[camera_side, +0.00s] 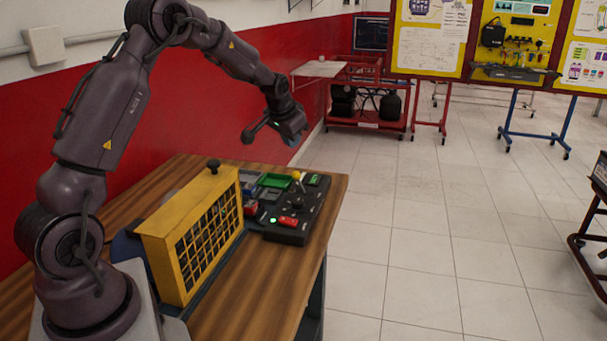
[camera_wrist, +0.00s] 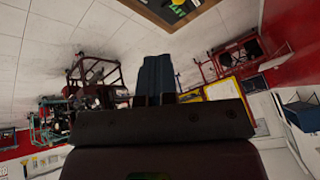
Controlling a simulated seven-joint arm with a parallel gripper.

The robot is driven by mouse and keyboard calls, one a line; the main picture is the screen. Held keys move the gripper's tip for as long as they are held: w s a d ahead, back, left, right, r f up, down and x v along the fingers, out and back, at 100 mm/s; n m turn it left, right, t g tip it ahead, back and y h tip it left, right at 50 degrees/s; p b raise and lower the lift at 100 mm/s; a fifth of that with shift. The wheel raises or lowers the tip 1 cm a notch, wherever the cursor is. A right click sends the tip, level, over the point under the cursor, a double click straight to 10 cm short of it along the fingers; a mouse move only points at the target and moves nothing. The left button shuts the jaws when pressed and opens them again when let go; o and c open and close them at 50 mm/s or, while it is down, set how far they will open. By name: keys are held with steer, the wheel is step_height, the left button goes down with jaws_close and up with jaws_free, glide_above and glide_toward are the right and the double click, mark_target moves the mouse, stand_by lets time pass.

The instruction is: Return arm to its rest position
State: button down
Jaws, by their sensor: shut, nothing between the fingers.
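My gripper (camera_side: 294,141) is raised in the air above and beyond the far right end of the wooden table in the side view. It points downward, and its blue-grey fingers are small there. In the wrist view my gripper (camera_wrist: 158,60) shows its two fingers pressed together, with nothing between them. My gripper is apart from everything on the table. The wrist view is turned, with floor at the top and the room tilted around it.
The wooden table (camera_side: 262,299) carries a yellow grille box (camera_side: 190,238) and a black control panel (camera_side: 296,221) with coloured buttons. A green tray (camera_side: 275,181) sits behind the panel. A red trolley (camera_side: 368,120) stands farther back. The tiled floor right of the table is open.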

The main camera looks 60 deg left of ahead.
steer(key=s+d+r+m+h, duration=0.1)
steer(key=s+d+r, duration=0.3)
steer(key=s+d, duration=0.5)
steer(key=s+d+r+m+h, duration=0.1)
steer(key=s+d+r, duration=0.3)
steer(key=s+d, duration=0.4)
steer(key=s+d+r+t+h, duration=0.1)
steer(key=s+d+r, duration=0.3)
steer(key=s+d, duration=0.5)
steer(key=d, duration=0.2)
steer(key=shift+s+d+r+m+h, duration=0.3)
steer(key=shift+s+d+r+m, duration=0.05)
steer(key=shift+d+m, duration=0.05)
